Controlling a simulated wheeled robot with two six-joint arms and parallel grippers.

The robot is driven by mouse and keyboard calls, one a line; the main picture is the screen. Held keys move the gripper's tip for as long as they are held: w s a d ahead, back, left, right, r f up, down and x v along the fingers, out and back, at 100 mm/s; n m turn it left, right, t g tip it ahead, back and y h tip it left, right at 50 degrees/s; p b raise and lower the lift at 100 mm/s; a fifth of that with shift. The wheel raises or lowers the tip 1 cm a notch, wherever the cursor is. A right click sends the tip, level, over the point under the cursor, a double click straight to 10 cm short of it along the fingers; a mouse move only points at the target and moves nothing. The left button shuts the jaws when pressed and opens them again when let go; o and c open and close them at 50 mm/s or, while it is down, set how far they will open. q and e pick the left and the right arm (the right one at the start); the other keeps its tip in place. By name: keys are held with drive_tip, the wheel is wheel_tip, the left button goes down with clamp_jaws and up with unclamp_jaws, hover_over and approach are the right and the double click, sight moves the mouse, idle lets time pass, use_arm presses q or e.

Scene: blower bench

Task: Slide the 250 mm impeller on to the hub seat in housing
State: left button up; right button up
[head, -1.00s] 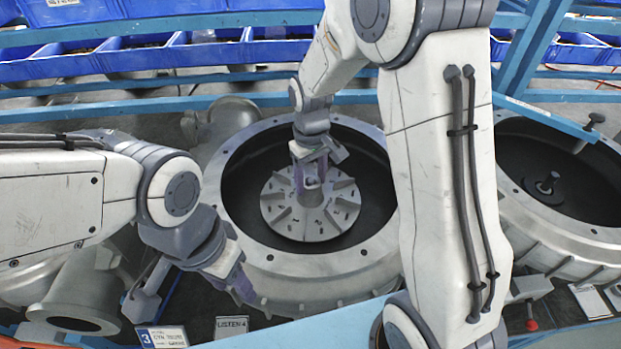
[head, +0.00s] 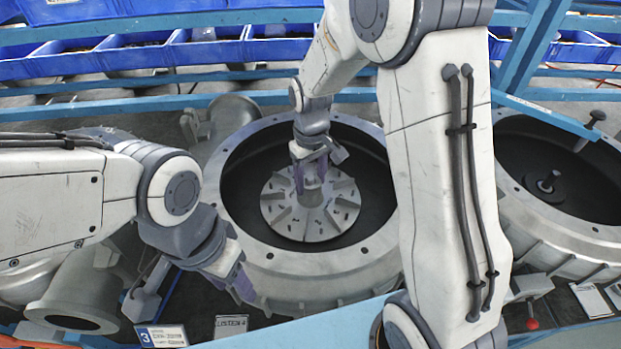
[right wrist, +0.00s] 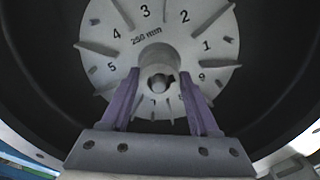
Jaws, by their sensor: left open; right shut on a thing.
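The grey 250 mm impeller (head: 322,218) is inside the round metal housing (head: 345,264) in the middle of the head view. Its numbered face and "250 mm" mark show in the right wrist view (right wrist: 188,58). My right gripper (head: 311,180) reaches down from above and is shut on the impeller's central boss; its purple fingers stand either side of the boss in the right wrist view (right wrist: 160,95). The hub seat under the impeller is hidden, so I cannot tell how far down the impeller sits. My left gripper (head: 243,285) is open and empty, just outside the housing's front left rim.
A second housing (head: 520,190) with a bare central hub (head: 546,184) stands at the right. Blue bins (head: 210,50) line the back. A grey pipe fitting (head: 75,300) and labelled cards (head: 162,336) lie at the front left. My right arm hides part of the housing's right side.

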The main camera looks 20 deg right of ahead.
drive_tip(key=o, duration=1.5)
drive_tip(key=shift+f, duration=0.1)
drive_tip(key=shift+r, duration=0.35)
wheel_tip(320, 180, up, 9)
drive_tip(key=b, duration=0.2)
drive_tip(key=shift+f+b, duration=0.15)
drive_tip(key=shift+b, duration=0.2)
drive_tip(key=shift+r, duration=0.6)
